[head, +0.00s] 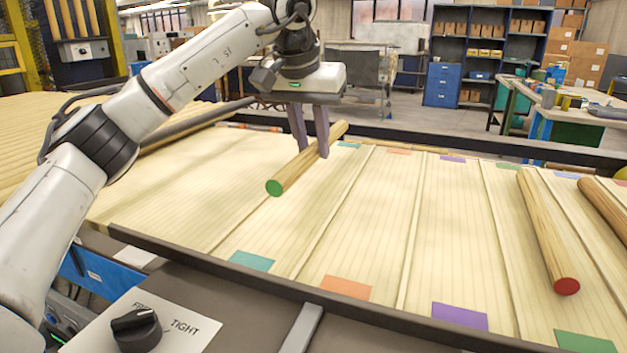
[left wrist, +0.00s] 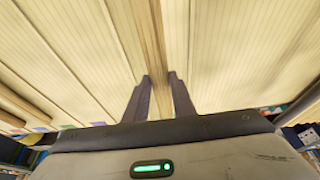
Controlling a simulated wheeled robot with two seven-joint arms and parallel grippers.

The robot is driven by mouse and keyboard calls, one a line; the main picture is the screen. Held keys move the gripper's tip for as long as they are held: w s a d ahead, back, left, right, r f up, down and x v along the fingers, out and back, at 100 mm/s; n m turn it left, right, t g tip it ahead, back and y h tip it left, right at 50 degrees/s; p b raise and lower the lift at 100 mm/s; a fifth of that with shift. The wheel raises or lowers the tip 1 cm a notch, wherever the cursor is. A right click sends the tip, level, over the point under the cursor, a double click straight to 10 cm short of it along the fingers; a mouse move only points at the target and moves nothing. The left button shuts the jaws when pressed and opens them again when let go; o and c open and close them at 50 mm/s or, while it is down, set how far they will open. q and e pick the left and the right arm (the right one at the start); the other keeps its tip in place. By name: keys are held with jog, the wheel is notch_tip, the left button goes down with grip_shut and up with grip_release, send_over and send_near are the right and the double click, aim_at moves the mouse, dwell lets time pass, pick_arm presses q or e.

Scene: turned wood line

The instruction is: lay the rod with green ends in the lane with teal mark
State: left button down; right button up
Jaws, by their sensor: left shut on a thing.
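The rod with green ends (head: 297,172) is a pale wood rod; its near green end faces the front. My left gripper (head: 311,150) is shut on it, with one finger on each side. In the left wrist view the rod (left wrist: 152,45) runs between the two fingers (left wrist: 159,92). The lane with the teal mark has a teal patch (head: 251,260) at its near end and another at its far end. The rod shows over the left part of this lane, roughly along it; its height above the surface is hard to tell. My right gripper is not in view.
A rod with a red end (head: 548,230) lies in the green-marked lane at the right, and a browner rod (head: 605,207) lies farther right. Low dividers separate the lanes. The orange-marked (head: 345,287) and purple-marked (head: 460,316) lanes look empty. A dark rail runs along the front.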

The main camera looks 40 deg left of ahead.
aim_at(313, 188)
pick_arm(q)
jog(key=shift+f+b, duration=0.4)
jog(key=shift+f, duration=2.25)
jog(key=shift+f, duration=0.2)
jog(key=c, duration=1.5)
grip_release()
jog(key=shift+r, duration=0.1)
jog(key=p+v, duration=0.1)
jog(key=v, duration=1.1)
jog(key=shift+s, duration=0.1)
